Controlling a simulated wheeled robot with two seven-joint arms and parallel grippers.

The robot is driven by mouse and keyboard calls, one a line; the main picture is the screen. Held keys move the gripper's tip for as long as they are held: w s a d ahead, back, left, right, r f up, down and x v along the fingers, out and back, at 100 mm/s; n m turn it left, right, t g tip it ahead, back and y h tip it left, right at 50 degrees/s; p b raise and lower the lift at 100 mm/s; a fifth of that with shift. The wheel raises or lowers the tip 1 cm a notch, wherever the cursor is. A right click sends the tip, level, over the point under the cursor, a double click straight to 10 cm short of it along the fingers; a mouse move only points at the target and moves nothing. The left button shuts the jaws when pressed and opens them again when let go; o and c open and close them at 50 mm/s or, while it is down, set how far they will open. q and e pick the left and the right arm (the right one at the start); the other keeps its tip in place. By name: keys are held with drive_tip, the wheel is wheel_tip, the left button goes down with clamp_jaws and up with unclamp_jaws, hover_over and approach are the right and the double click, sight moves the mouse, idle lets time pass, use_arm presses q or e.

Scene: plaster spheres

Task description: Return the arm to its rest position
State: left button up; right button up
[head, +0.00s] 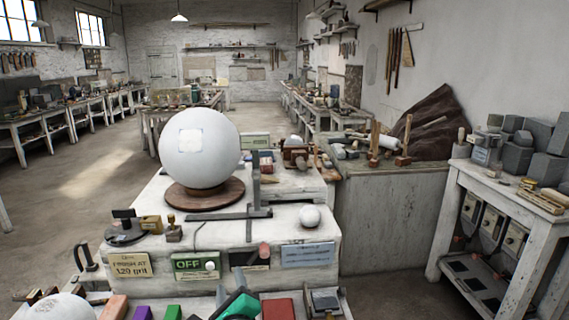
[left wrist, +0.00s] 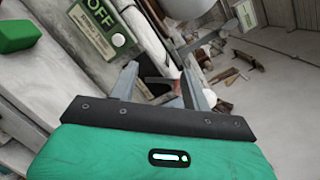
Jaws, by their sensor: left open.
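My left gripper (head: 243,278) is low in the head view, at the front of the pale plaster-covered bench (head: 285,232). Its green body and dark bar show there in part. In the left wrist view its two grey fingers (left wrist: 162,82) stand apart, with nothing held between them. A large white sphere (head: 200,148) with a paler square patch rests on a round wooden disc (head: 205,194), beyond the gripper. The sphere's lower part shows at the top of the left wrist view (left wrist: 185,8). My right gripper is not in view.
A green OFF sign (head: 197,265) and a finish sign (head: 130,266) are on the bench front. Coloured blocks, including a red one (head: 278,308), lie near the gripper. A small white ball (head: 310,216) sits on the bench. A side table (head: 500,190) stands right, past open floor.

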use_arm(q)
drive_tip(key=s+a+f+n+g+h, duration=0.1)
drive_tip(key=s+a+f+n+g, duration=0.4)
drive_tip(key=s+f, duration=0.3)
drive_tip(key=s+a+f+n+g+h, duration=0.1)
drive_tip(key=s+a+f+n+g, duration=0.25)
drive_tip(key=s+f+n, duration=0.45)
drive_tip(key=s+a+f+n+g+h, duration=0.1)
drive_tip(key=s+f+n+g+h, duration=0.2)
drive_tip(key=s, duration=0.6)
drive_tip(key=s+a+f+n+g, duration=0.1)
drive_tip(key=s+f+n+g, duration=0.2)
drive_tip(key=s+n, duration=0.45)
wheel_tip(320, 180, down, 31)
drive_tip(key=s+m+g, duration=0.1)
drive_tip(key=s+m, duration=0.1)
drive_tip(key=s+a+f, duration=0.1)
drive_tip(key=s+f, duration=0.8)
drive_tip(key=f, duration=0.1)
drive_tip(key=s+a+f+g, duration=0.1)
drive_tip(key=s+a+f, duration=0.1)
drive_tip(key=s+f, duration=0.8)
drive_tip(key=shift+s+a, duration=0.3)
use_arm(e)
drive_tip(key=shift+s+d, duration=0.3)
